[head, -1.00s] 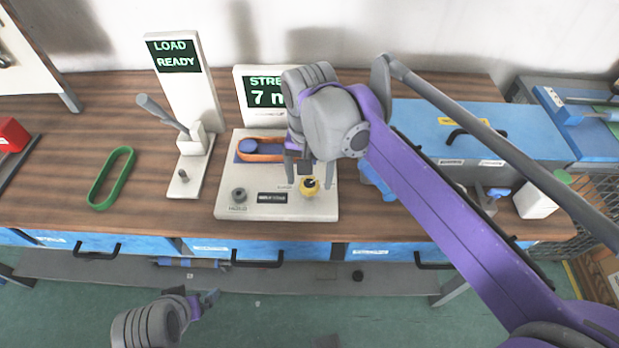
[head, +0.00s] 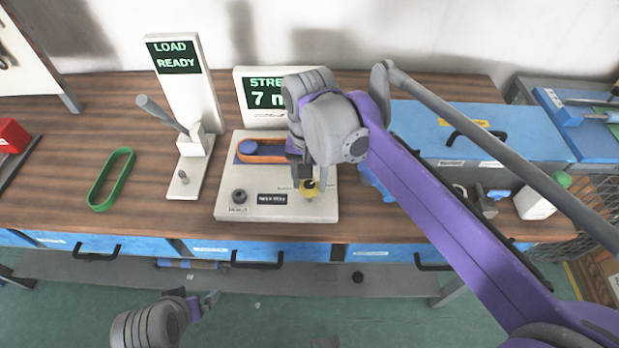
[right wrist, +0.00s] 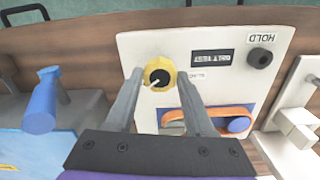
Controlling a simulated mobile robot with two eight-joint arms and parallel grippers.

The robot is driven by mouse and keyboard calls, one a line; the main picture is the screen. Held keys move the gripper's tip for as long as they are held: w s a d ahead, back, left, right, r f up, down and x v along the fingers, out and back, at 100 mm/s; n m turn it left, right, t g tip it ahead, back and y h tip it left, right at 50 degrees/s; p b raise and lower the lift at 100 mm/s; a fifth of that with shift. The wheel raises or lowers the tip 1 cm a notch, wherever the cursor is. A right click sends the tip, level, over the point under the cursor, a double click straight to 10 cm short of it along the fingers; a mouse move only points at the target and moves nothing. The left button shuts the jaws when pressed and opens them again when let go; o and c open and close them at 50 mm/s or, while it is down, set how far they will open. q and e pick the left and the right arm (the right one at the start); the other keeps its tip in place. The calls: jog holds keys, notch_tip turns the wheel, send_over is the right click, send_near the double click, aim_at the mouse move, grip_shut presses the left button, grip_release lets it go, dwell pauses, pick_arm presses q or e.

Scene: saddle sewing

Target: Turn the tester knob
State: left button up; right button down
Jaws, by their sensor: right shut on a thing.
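The tester is a white panel (head: 275,212) on the wooden bench, with a yellow knob (head: 311,189) at its front right. In the right wrist view the yellow knob (right wrist: 158,74) has a black centre with a white pointer line. My right gripper (head: 309,184) reaches down over the knob. In the right wrist view its two fingers (right wrist: 158,80) are shut on the knob's sides. My left gripper (head: 207,300) is low in front of the bench, away from the tester; its jaw opening is too small to judge.
A dark HOLD knob (head: 239,196) and an orange loop (head: 262,158) around a blue post are on the panel. A display (head: 263,92) behind reads "7 m", partly hidden. A lever stand (head: 190,140) and a green loop (head: 110,180) are to the left.

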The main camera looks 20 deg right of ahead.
jog(key=n+p, duration=0.1)
jog(key=n, duration=0.4)
jog(key=shift+n+p, duration=0.3)
jog(key=n+p, duration=0.1)
jog(key=n, duration=0.4)
jog(key=shift+n, duration=0.3)
jog(key=n, duration=0.5)
jog(key=shift+p, duration=0.35)
jog(key=n, duration=0.5)
jog(key=shift+n, duration=0.4)
jog(key=shift+c, duration=1.3)
grip_release()
